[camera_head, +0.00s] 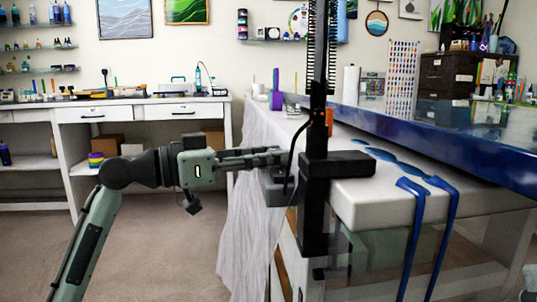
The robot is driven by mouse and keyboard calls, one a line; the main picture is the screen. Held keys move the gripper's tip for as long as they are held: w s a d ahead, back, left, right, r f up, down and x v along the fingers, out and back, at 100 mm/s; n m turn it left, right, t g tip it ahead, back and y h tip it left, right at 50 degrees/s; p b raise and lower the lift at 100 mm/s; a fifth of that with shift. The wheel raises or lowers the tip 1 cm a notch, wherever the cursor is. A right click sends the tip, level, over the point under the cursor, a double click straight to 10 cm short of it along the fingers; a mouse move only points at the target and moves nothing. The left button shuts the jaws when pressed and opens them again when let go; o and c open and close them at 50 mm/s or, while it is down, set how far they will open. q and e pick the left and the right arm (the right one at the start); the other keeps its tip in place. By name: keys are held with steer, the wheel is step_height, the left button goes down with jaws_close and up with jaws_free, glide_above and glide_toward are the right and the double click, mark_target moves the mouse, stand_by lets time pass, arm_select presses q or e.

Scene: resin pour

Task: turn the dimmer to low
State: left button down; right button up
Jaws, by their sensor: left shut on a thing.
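My left gripper (272,157) reaches in from the left, its fingers pointing right at the black post on the table's near corner. It is shut on what looks like the dimmer (273,188), a dark grey box beside the post's clamp with a black cable rising from it. The fingers cover the top of the box, so its knob and setting cannot be made out. My right gripper is not in view.
The black post (315,200) and its clamp stand just right of the fingers. The white table (385,205) carries blue resin drips, with a blue-edged slab (420,130) above. White sheeting (235,240) hangs at the left side. The floor (170,240) at left is clear.

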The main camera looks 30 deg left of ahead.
arm_select(q)
steer(key=c, duration=1.2)
jaws_free()
steer(key=v, duration=1.2)
